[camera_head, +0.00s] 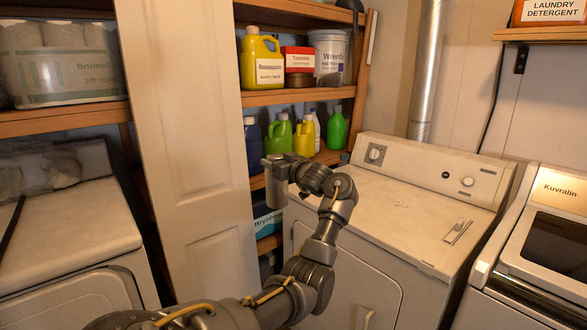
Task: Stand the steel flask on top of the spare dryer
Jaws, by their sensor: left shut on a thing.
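My left gripper (291,168) is near the middle of the view, its arm coming in from the bottom left. It is shut on the steel flask (276,184), a small grey cylinder held roughly upright in the air. The fingers and wrist hide part of the flask's right side. The flask shows in front of the shelves, left of a cream dryer (415,212) with two dials on its back panel. My right gripper is out of view.
Another white machine (65,225) stands at the left, and a Kuvralin machine (545,250) at the right. A panelled door (190,120) stands left of the flask. Shelves behind hold a yellow jug (261,58), a white bucket (329,50) and several bottles.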

